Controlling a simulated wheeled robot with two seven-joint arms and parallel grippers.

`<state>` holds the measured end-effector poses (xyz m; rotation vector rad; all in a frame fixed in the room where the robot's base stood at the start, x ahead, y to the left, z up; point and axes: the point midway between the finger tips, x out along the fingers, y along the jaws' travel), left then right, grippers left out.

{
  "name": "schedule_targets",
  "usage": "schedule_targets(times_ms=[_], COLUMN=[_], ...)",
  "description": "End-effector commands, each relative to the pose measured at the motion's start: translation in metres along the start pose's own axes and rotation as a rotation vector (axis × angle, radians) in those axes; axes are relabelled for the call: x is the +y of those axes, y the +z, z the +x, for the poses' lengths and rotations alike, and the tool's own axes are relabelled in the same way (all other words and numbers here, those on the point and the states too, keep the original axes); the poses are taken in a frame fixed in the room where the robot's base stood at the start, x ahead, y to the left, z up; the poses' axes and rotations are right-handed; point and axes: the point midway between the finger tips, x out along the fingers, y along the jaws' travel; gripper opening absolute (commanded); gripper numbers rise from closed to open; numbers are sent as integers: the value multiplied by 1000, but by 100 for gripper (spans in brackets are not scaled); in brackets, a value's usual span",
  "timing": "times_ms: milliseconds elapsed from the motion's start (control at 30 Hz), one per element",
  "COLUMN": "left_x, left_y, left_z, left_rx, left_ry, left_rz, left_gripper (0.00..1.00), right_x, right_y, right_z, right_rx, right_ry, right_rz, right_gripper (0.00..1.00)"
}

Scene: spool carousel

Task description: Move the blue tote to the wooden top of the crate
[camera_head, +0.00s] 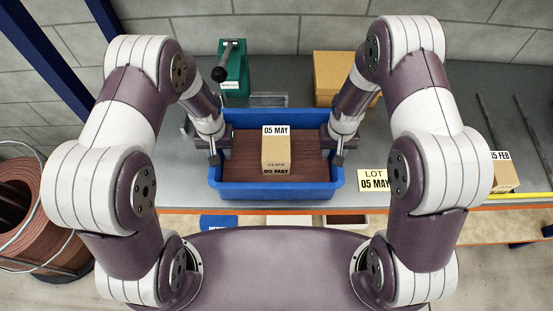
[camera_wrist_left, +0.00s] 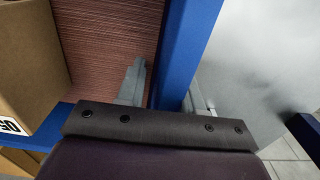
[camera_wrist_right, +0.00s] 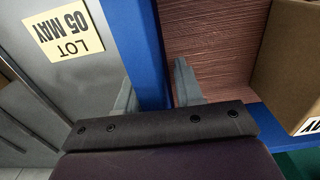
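The blue tote (camera_head: 280,191) appears to rest on the grey bench, close to its front edge. A cardboard carton (camera_head: 276,152) marked 05 MAY stands on the tote's reddish-brown floor. My left gripper (camera_head: 216,146) straddles the tote's left wall, with one finger inside and one outside; the left wrist view shows the wall (camera_wrist_left: 187,50) filling the space between them. My right gripper (camera_head: 338,145) sits likewise on the right wall, which shows in the right wrist view (camera_wrist_right: 138,50). Both look closed on the walls. I cannot identify a wooden-topped crate.
A green holder (camera_head: 236,75) with a black-knobbed lever and a cardboard box (camera_head: 333,75) stand behind the tote. A yellow LOT label (camera_head: 373,180) lies to the right, with another small carton (camera_head: 503,175) beyond. A copper-coloured spool (camera_head: 20,205) stands at far left. Bins show under the bench.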

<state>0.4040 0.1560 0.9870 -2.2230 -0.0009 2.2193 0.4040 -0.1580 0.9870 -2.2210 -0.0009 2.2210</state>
Motion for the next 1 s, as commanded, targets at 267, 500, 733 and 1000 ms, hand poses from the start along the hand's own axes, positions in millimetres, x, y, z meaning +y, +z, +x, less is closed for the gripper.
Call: schedule_targets(times_ms=[267, 500, 733, 1000], left_x=[0, 0, 0, 0], left_y=[0, 0, 0, 0], left_z=[0, 0, -1, -1], left_rx=[0, 0, 0, 0], left_ry=[0, 0, 0, 0], left_rz=[0, 0, 0, 0], left_gripper=[0, 0, 0, 0], right_x=[0, 0, 0, 0], right_y=[0, 0, 0, 0], right_z=[0, -1, -1, -1], right_rx=[0, 0, 0, 0], right_ry=[0, 0, 0, 0], right_rz=[0, 0, 0, 0], right_gripper=[0, 0, 0, 0])
